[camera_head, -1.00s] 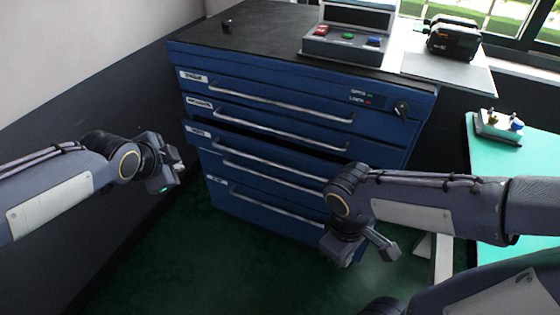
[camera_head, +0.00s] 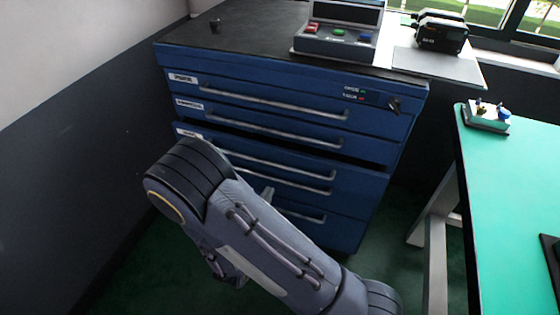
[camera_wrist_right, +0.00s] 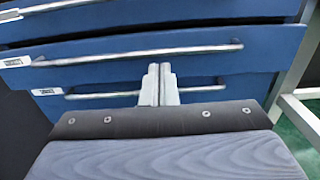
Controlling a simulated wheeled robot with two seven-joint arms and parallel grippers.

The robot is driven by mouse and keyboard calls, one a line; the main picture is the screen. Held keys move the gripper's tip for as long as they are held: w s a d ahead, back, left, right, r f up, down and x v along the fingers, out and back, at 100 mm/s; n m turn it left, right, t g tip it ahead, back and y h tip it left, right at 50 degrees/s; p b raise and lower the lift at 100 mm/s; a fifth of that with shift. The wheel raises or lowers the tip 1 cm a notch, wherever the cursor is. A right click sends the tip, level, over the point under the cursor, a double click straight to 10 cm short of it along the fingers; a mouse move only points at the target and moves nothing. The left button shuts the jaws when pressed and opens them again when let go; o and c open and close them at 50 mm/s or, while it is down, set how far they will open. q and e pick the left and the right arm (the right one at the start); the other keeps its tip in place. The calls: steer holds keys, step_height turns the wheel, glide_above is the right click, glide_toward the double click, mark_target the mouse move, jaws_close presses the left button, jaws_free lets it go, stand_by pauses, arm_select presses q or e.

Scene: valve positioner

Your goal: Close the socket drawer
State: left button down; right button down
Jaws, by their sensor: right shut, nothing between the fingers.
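The blue cabinet has several drawers with long silver handles. The third drawer from the top (camera_head: 340,168) stands partly out, with a dark gap above its front; its small label is unreadable. It also shows in the right wrist view (camera_wrist_right: 255,48). My right arm covers the lower left of the cabinet in the head view. My right gripper (camera_head: 267,193) is mostly hidden behind the arm. In the right wrist view its fingers (camera_wrist_right: 160,72) are shut and empty, pointing at the drawer fronts below the upper handle; contact cannot be told. My left gripper is out of view.
A control box with coloured buttons (camera_head: 335,42) and a black device (camera_head: 440,32) stand on top. A key switch (camera_head: 394,105) is at the cabinet's upper right. A green-topped table (camera_head: 520,190) stands at the right. Dark wall (camera_head: 80,160) bounds the left.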

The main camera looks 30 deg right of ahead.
mark_target(288, 155)
steer(key=b+x, duration=0.1)
steer(key=x, duration=1.2)
steer(key=shift+w+d, duration=0.1)
steer(key=shift+d, duration=0.2)
steer(key=x, duration=0.4)
steer(key=shift+w+d, duration=0.1)
steer(key=shift+d, duration=0.1)
steer(key=shift+r, duration=0.15)
